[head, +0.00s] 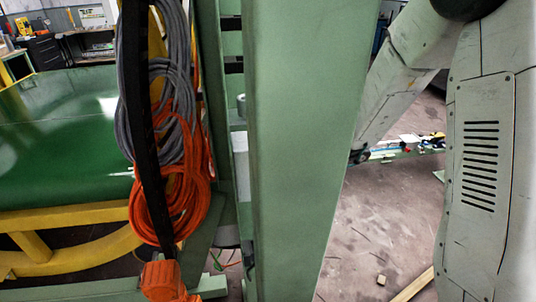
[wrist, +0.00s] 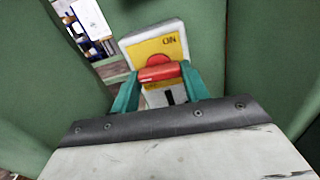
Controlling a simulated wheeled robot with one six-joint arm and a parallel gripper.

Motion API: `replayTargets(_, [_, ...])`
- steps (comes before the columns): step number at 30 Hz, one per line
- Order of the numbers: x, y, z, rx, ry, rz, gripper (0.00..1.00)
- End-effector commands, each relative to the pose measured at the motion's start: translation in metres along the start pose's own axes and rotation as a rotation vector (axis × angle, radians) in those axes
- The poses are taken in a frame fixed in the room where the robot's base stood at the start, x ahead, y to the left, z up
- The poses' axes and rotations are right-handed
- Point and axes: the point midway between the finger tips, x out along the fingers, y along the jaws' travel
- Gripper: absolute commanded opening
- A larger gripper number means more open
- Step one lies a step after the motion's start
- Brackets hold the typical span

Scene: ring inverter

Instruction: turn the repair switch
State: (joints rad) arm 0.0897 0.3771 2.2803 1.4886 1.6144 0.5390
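The repair switch (wrist: 160,74) shows in the wrist view as a red handle on a pale box. The box has a yellow plate (wrist: 150,50) with the letters "ON" seen upside down. My gripper (wrist: 159,68) has its two teal fingers on either side of the red handle, one left and one right. The handle nearly fills the gap between the fingertips. I cannot tell whether both fingers press on it. A dark slot shows on the box below the handle. Neither the switch nor my gripper can be made out in the head view.
A green post (head: 305,150) stands in the middle of the head view. Coiled orange cable (head: 170,205) and grey cable (head: 160,100) hang to its left. Green panels (wrist: 262,60) flank the switch closely. Open floor (head: 375,230) lies right of the post.

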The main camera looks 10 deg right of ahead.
Motion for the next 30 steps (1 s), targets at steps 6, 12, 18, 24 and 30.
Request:
replayTargets(6, [0.0, 0.0, 0.0, -0.051, 0.0, 0.0, 0.23])
replayTargets(12, [0.0, -0.001, 0.0, -0.074, 0.001, 0.0, 0.23])
replayTargets(18, [0.0, -0.001, 0.0, -0.073, 0.001, 0.0, 0.67])
replayTargets(24, [0.0, 0.0, 0.0, -0.072, 0.0, 0.0, 0.67])
replayTargets(30, [-0.017, -0.002, 0.0, -0.073, 0.001, -0.004, 0.67])
